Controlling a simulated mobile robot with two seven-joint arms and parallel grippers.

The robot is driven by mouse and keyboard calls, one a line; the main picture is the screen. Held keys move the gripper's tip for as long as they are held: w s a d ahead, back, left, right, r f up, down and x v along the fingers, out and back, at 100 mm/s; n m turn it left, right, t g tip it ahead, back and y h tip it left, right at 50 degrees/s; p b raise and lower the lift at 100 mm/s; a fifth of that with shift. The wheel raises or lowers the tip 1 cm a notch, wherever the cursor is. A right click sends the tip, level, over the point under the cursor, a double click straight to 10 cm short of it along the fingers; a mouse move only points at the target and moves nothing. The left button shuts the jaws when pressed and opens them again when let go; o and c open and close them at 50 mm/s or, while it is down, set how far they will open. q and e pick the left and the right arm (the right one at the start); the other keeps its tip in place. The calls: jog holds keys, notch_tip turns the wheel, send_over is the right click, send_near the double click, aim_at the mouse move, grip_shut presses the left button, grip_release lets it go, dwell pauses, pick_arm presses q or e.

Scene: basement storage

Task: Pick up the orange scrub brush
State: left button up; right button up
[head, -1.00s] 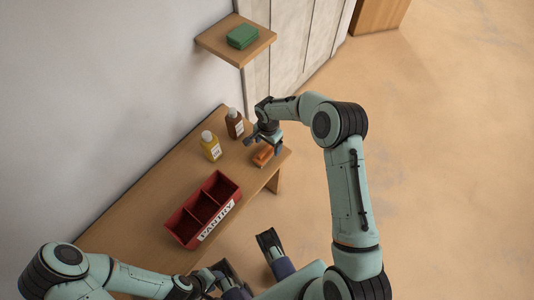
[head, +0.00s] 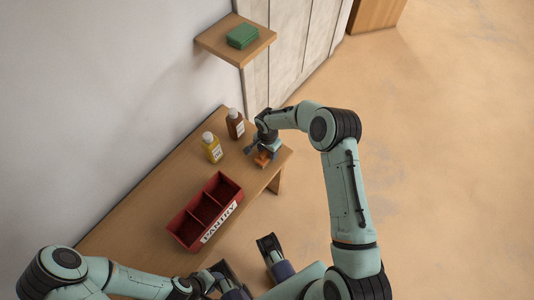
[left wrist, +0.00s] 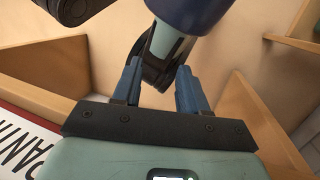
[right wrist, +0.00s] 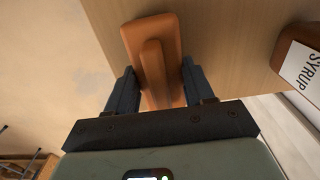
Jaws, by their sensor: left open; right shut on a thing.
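The orange scrub brush (right wrist: 153,40) lies on the table near its right end, and its handle runs between the fingers of my right gripper (right wrist: 160,88). In the head view the brush (head: 262,159) is partly hidden under my right gripper (head: 259,147). My right gripper is shut on the brush handle, which appears at table level; whether the brush touches the table I cannot tell. My left gripper (left wrist: 158,85) is open and empty, low in front of the table, with one of my own parts behind it.
On the wooden table (head: 135,215) stand a red PANTRY box (head: 183,232) with three compartments, a yellow bottle (head: 211,148) and a brown syrup bottle (head: 235,125) close to my right gripper. A green item (head: 242,36) lies on a wall shelf (head: 207,43). The floor at right is clear.

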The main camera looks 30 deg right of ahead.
notch_tip(320, 180, up, 20)
jog(key=p, duration=0.2)
jog(key=shift+p, duration=0.3)
